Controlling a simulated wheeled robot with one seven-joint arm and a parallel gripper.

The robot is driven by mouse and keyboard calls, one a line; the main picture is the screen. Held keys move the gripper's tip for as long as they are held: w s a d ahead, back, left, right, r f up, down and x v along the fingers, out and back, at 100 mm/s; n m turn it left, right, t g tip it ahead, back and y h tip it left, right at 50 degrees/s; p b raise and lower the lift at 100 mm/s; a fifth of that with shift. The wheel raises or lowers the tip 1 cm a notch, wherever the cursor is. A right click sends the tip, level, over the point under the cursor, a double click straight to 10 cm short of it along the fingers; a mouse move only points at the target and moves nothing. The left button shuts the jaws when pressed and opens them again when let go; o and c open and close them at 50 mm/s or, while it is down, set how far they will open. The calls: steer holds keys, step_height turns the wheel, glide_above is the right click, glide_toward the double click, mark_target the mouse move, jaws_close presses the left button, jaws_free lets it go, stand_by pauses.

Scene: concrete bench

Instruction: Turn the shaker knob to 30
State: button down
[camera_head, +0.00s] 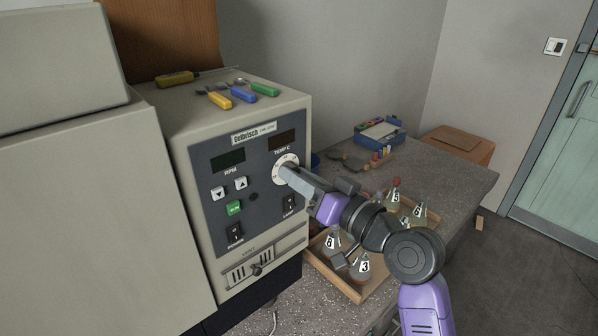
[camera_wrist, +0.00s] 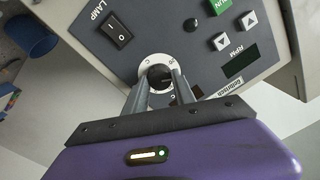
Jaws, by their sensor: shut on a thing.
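The shaker (camera_head: 205,135) is a beige cabinet with a dark front panel in the head view. Its temperature knob has a white dial (camera_head: 279,168) at the upper right of the panel, below the label TEMP C. My gripper (camera_head: 288,172) reaches the dial from the right and hides most of the knob. In the wrist view the dark knob (camera_wrist: 158,73) sits in the white dial ring (camera_wrist: 144,66), between the two fingers of my gripper (camera_wrist: 160,84), which are shut on it. The dial numbers are too small or covered to read. The displays look dark.
LAMP switch (camera_head: 290,203) sits just below the knob. A wooden tray (camera_head: 349,291) with several numbered flasks stands below my arm. A blue box (camera_head: 380,132) stands on the bench behind. Bare bench (camera_head: 450,180) shows at right.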

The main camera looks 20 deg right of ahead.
steer(key=shift+m+p, duration=0.35)
steer(key=shift+m, duration=0.65)
steer(key=c, duration=1)
jaws_free()
steer(key=shift+c, duration=0.2)
steer(key=b+v, duration=0.2)
steer(key=v, duration=0.6)
steer(key=shift+w, duration=0.1)
